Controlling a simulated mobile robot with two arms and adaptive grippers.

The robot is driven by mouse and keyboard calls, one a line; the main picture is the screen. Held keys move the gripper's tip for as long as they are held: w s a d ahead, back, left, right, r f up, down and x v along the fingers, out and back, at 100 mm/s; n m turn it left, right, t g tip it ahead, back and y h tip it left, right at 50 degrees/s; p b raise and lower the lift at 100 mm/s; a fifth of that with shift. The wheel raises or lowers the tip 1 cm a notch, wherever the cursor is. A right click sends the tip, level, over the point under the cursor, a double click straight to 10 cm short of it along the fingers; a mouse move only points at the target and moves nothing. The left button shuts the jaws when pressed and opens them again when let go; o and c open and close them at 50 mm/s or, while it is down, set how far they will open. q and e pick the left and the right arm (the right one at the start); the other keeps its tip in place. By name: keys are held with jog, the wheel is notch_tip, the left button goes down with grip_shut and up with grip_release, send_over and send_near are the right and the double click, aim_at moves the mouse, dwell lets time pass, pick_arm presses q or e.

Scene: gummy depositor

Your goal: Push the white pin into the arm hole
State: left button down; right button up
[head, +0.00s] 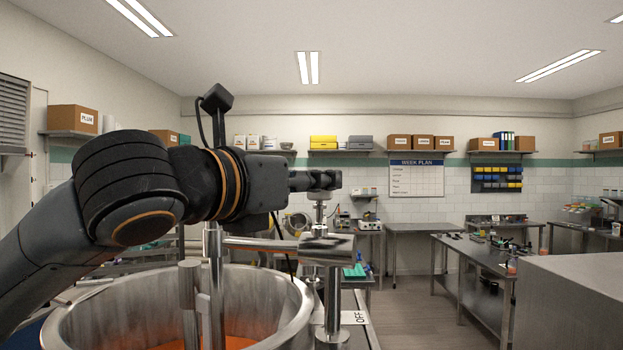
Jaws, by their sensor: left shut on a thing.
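My left gripper (326,180) reaches in from the left above the kettle's metal arm, its fingers pointing right. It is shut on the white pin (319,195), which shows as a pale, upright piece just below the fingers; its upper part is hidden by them. The metal arm (270,244) runs level to the right and ends in a block (328,246) on a thick post (333,295). The pin's lower end is right above this block. The arm hole itself cannot be seen, so I cannot tell how far the pin is in it. My right gripper is out of view.
A large steel kettle (88,312) with orange contents stands below my left arm, with upright rods in it. A plate marked OFF (354,317) is beside the post. Steel tables (483,262) stand at the right, with open floor (415,305) before them.

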pick_arm(q)
jog(key=shift+f+b, duration=0.5)
jog(key=shift+f, duration=0.5)
jog(key=c, duration=0.9)
grip_release()
jog(key=v, duration=1.2)
jog(key=shift+a+r, duration=0.1)
